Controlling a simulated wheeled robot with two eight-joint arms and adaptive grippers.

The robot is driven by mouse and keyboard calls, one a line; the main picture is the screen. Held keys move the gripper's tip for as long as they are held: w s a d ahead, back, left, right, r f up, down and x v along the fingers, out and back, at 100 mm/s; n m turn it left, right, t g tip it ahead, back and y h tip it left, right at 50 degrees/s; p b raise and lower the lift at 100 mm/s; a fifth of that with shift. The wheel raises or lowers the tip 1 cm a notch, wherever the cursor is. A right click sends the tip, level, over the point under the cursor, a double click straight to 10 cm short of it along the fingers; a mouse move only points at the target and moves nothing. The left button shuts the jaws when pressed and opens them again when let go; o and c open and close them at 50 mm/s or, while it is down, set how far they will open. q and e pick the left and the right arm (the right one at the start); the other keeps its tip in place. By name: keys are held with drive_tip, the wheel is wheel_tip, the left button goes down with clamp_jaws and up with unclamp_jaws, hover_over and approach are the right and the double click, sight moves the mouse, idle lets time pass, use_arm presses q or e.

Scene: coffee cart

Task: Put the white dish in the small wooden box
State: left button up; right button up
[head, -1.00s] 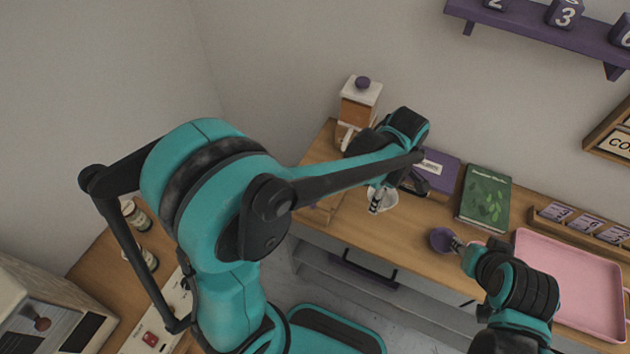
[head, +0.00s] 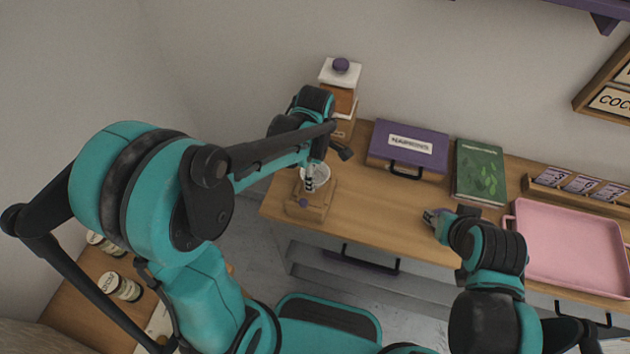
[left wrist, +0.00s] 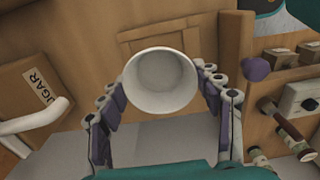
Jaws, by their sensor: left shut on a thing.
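The white dish (head: 320,173) is held in my left gripper (head: 310,184), which is shut on it. The dish is over or just behind the small wooden box (head: 318,212), near the table's left end; the head view does not show the gap between them clearly. In the left wrist view the dish (left wrist: 160,82) sits between the two fingers, opening toward the camera, and looks empty. My right gripper (head: 436,216) is low over the table's middle; its fingers are too small to read.
The sugar dispenser (head: 341,82) stands behind the left arm. A purple napkins case (head: 408,143), a green book (head: 480,172), a card rack (head: 575,190) and a pink tray (head: 570,240) line the table to the right. Bare wood (head: 385,205) lies between the grippers.

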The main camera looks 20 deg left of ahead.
use_arm(q)
drive_tip(key=shift+f+b, duration=0.75)
drive_tip(key=shift+f, duration=1.2)
drive_tip(key=shift+f, duration=0.1)
drive_tip(key=shift+f, duration=0.15)
drive_tip(key=o, duration=1.2)
drive_tip(key=shift+c, duration=0.2)
